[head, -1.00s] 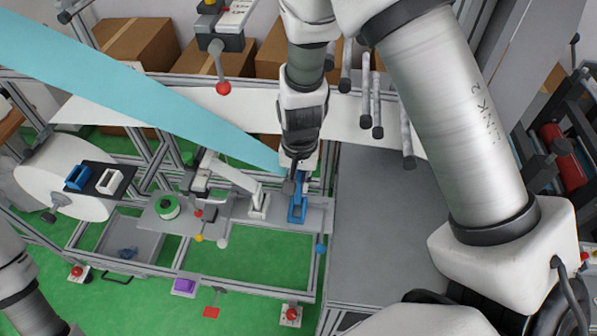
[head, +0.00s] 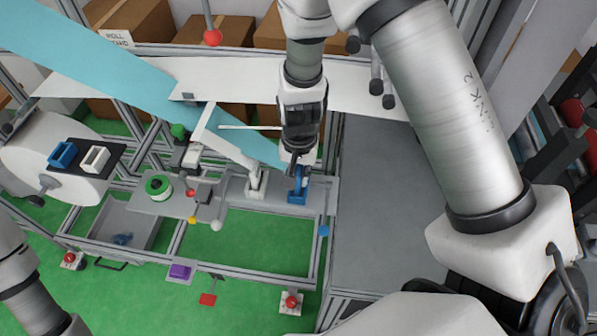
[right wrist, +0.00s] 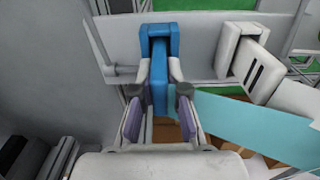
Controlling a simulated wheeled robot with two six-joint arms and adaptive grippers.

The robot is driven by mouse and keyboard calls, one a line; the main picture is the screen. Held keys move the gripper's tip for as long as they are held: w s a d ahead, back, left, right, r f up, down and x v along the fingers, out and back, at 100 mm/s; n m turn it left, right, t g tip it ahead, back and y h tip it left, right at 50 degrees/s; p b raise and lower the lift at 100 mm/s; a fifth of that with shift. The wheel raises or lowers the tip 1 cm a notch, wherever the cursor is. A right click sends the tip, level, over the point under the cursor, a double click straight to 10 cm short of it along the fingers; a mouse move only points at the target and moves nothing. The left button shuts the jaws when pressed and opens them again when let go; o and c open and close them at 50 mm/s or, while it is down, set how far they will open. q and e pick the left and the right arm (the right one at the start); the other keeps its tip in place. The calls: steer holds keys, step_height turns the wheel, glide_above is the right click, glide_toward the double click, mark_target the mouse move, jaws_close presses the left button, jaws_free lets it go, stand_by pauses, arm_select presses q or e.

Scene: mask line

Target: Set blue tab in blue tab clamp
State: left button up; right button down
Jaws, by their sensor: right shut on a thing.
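The blue tab (right wrist: 159,95) is a narrow blue piece at the end of the teal strip (head: 130,85). My right gripper (right wrist: 160,78) is shut on it, with one finger on each side. The blue tab clamp (head: 297,198) stands on the grey plate right of the white clamp. In the right wrist view the clamp (right wrist: 160,32) is a blue U-shaped block straight ahead of the fingers. The tab's far end lines up with its slot and overlaps it in view; I cannot tell how deep it sits. My left arm shows at the lower left, its gripper out of frame.
A white clamp (head: 256,186) with a white arm rising from it stands close left. A green-rimmed spool (head: 158,188) and small coloured knobs sit further left. A grey surface (head: 375,230) right is clear.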

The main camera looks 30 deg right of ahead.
steer(key=shift+f, duration=0.15)
steer(key=shift+p, duration=0.3)
stand_by(0.3)
steer(key=shift+f, duration=0.25)
stand_by(0.5)
steer(key=c, duration=1.1)
jaws_free()
step_height(320, 180, up, 12)
steer(key=shift+r, duration=0.1)
steer(key=shift+d, duration=0.1)
